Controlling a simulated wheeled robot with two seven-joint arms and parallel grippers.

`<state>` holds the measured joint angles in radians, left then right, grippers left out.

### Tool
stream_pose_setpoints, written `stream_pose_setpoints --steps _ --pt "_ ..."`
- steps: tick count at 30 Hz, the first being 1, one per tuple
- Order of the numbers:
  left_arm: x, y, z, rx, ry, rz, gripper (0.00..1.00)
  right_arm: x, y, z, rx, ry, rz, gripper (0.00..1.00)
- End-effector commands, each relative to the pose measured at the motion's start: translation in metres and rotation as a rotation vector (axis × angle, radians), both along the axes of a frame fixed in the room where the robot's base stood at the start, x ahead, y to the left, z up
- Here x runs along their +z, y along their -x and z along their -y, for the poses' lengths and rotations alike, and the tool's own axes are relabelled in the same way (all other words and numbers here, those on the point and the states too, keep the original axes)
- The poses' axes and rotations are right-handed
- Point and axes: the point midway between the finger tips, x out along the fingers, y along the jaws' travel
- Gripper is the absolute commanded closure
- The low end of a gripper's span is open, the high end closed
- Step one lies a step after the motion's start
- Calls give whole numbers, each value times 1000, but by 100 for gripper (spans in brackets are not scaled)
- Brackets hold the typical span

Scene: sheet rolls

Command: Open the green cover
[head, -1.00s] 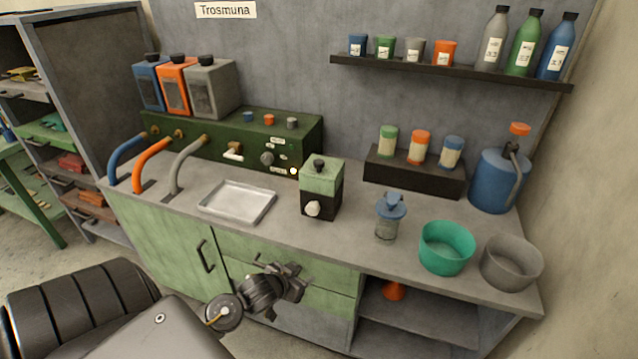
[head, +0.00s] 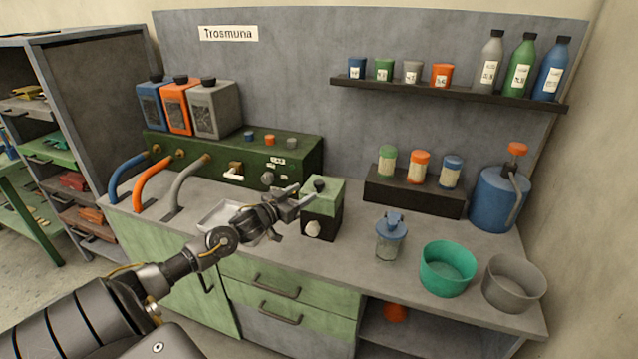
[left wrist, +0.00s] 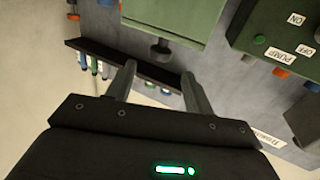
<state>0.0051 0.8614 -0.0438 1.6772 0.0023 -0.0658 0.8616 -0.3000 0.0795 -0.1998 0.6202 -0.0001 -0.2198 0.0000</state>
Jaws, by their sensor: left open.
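The green cover (head: 322,192) sits closed on top of a small dark box (head: 320,225) on the counter. Touching is not visible. My right gripper is out of view.
A metal tray (head: 212,214) lies behind my left gripper. A green control panel (head: 300,152) stands behind the box. To the right are a lidded jar (head: 391,240), a green bowl (head: 447,285) and a grey bowl (head: 513,283).

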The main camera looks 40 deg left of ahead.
Motion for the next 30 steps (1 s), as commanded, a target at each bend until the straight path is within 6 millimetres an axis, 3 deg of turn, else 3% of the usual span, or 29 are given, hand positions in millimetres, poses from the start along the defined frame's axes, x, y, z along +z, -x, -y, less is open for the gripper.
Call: stream_pose_setpoints --steps 6,13,27,30 --pt "3 -40 1 3 1 3 47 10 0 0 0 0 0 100" --pt "2 -69 3 2 0 2 47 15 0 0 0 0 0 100" --pt "0 -80 5 1 -1 0 47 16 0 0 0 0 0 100" --pt "0 -80 4 1 -1 0 60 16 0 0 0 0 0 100"
